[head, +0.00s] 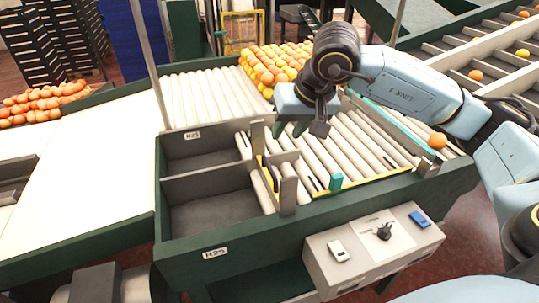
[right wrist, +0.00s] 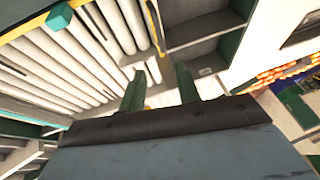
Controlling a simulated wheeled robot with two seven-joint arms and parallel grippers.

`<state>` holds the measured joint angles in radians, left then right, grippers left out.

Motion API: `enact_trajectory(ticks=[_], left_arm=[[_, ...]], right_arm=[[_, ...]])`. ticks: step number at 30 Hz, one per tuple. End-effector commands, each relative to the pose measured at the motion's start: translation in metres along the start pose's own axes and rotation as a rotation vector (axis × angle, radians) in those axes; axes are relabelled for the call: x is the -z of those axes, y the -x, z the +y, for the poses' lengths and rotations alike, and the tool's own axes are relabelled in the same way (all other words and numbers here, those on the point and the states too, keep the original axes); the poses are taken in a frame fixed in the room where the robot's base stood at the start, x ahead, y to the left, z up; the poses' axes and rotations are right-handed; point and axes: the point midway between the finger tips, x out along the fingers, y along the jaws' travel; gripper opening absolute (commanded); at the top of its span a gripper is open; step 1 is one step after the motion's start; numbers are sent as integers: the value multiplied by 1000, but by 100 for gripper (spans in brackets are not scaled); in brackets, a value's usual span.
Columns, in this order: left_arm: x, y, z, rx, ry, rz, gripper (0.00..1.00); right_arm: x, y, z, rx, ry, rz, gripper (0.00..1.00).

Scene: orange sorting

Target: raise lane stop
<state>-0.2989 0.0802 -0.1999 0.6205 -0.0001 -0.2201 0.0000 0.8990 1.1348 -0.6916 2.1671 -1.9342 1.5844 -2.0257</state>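The lane stop is not clearly marked. A teal block (head: 335,182) sits on a yellow-edged rail (head: 375,183) along the front of the rollers; the block also shows in the right wrist view (right wrist: 60,17). Grey upright posts stand at the lane ends, one at the back (head: 257,136) and one at the front (head: 288,194). My right gripper (head: 291,129) is over the rollers, right of the back post. In the right wrist view its two green fingers (right wrist: 160,82) are apart, with a pale grey post (right wrist: 153,69) seen between them. I cannot tell any contact. My left gripper is not in view.
Two empty grey bins (head: 215,208) adjoin the rollers on the left. Oranges (head: 270,65) are heaped at the back, and one orange (head: 437,140) lies at the right. Thin upright poles flank the rollers.

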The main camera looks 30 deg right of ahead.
Motion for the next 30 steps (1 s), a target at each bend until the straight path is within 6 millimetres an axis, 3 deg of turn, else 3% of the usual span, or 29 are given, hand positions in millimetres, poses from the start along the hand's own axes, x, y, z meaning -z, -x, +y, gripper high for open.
enact_trajectory(ticks=[15,21,30], left_arm=[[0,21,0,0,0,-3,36],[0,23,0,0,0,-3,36],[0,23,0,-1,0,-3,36]], right_arm=[[-1,-100,-2,5,-3,-5,33],[-2,-116,-2,5,-1,-4,33],[-2,-119,-2,5,-1,-3,33]])
